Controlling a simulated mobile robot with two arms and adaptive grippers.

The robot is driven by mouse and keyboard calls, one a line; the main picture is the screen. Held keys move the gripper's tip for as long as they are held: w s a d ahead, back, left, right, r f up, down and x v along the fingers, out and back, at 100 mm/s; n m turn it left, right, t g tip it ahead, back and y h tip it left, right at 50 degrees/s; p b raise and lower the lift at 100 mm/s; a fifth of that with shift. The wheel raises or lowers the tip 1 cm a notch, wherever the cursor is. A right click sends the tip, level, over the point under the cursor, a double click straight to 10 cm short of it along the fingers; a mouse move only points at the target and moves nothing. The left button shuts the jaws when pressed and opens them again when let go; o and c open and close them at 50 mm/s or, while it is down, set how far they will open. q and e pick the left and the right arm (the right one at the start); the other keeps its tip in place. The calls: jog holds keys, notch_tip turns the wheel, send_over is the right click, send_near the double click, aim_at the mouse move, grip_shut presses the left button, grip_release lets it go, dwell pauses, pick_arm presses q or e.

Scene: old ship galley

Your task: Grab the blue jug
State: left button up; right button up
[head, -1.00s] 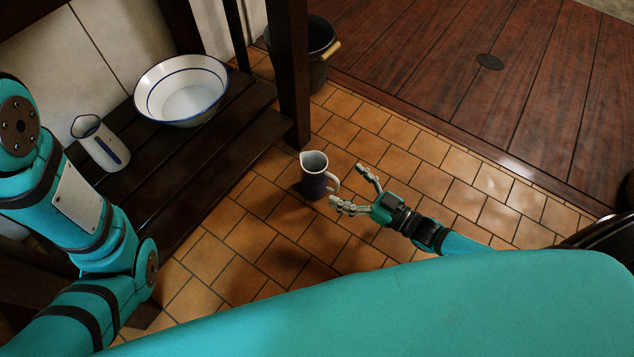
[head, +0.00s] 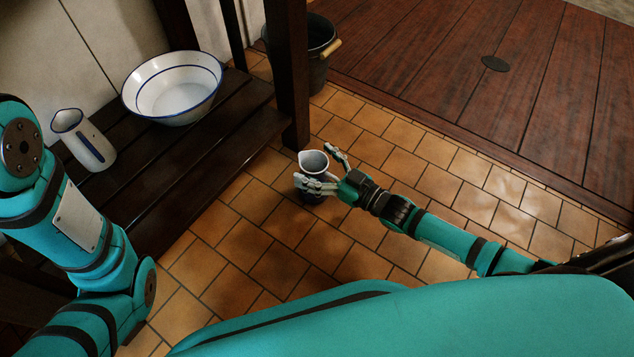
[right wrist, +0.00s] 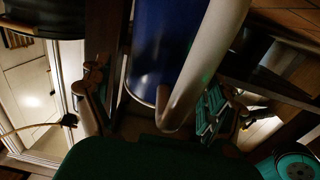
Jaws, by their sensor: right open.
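The blue jug (head: 313,161) stands upright on the tiled floor, its pale rim and inside facing up. My right gripper (head: 321,168) is open at the jug, one finger on its near left side and the other at its far right, partly hiding its body. In the right wrist view the blue jug (right wrist: 160,45) and its thick white handle fill the space between the open fingers of my right gripper (right wrist: 155,105). I cannot tell whether the fingers touch it. My left arm shows at the left of the head view, but its gripper is out of view.
A dark slatted bench (head: 190,165) at left holds a white basin (head: 172,88) with blue lines and a white pitcher (head: 85,142). A dark post (head: 288,75) rises behind the jug, beside a black bucket (head: 318,55). The tiles right of the jug are mostly clear.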

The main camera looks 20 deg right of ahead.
jog(key=c, duration=1.8)
jog(key=shift+c, duration=0.2)
jog(key=shift+r, duration=0.15)
